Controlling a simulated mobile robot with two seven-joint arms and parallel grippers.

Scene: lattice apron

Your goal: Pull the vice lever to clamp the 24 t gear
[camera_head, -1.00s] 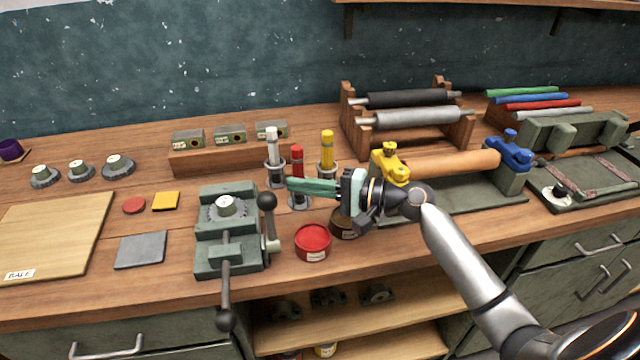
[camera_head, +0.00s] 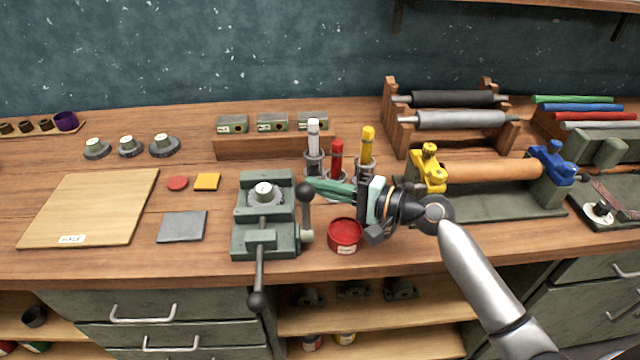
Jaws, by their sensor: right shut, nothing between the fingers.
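The green vice (camera_head: 265,240) stands at the bench's front edge. A grey toothed gear (camera_head: 265,195) with a pale hub lies on it between the jaws; I cannot tell how tightly it is held. The vice lever (camera_head: 305,215), with a dark ball knob on top, stands upright at the vice's right side. A second dark handle (camera_head: 259,280) with a ball end hangs from the vice's front. My right gripper (camera_head: 310,186) is shut and empty, its green fingers pointing left, with their tips at or just behind the lever knob. I cannot tell whether they touch. My left gripper is not in view.
A red tin (camera_head: 345,235) stands just below my right gripper. White, red and yellow-topped tools (camera_head: 367,148) stand upright behind it. Several gears (camera_head: 130,146), a wooden board (camera_head: 90,207) and a grey plate (camera_head: 182,226) lie to the left. A roller stand (camera_head: 428,172) is at right.

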